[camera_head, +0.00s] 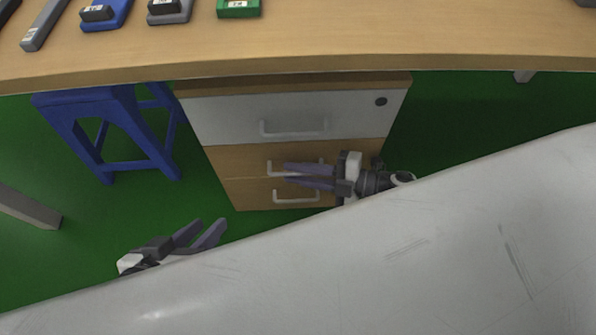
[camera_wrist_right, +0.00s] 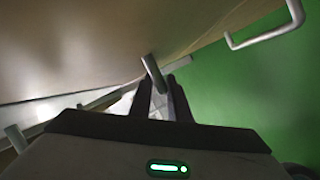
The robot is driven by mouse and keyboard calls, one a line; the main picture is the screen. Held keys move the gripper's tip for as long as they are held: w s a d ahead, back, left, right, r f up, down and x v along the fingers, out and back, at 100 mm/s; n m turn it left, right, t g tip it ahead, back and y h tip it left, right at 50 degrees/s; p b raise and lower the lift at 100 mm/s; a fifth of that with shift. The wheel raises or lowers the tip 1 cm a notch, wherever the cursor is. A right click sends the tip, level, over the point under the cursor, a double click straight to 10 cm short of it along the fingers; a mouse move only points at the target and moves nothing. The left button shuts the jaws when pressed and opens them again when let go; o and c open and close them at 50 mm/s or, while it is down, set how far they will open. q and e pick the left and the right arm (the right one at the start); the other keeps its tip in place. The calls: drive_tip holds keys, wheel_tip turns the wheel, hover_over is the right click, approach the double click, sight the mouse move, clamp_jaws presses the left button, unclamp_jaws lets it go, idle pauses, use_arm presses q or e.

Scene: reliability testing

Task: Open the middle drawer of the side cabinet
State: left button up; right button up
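The side cabinet (camera_head: 225,157) stands under the table, with a white top drawer and wood-coloured lower drawers. The middle drawer's handle (camera_head: 271,167) is a pale bar, partly covered by my right gripper (camera_head: 287,173). That gripper's fingers point left across the handle and are apart. In the right wrist view, a handle bar (camera_wrist_right: 153,72) lies between the fingertips of the right gripper (camera_wrist_right: 160,93), with a gap visible; firm contact cannot be told. The middle drawer looks flush with the cabinet. My left gripper (camera_head: 211,228) is open and empty, left of the cabinet.
The top handle (camera_head: 293,130) and bottom handle (camera_head: 297,198) are close above and below. Another handle (camera_wrist_right: 265,38) shows in the wrist view. The wooden table top (camera_head: 330,35) overhangs the cabinet. A blue stool (camera_head: 95,110) stands left; green floor is free on the right.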

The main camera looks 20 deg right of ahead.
drive_tip(key=shift+c, duration=0.3)
clamp_jaws()
idle(1.1)
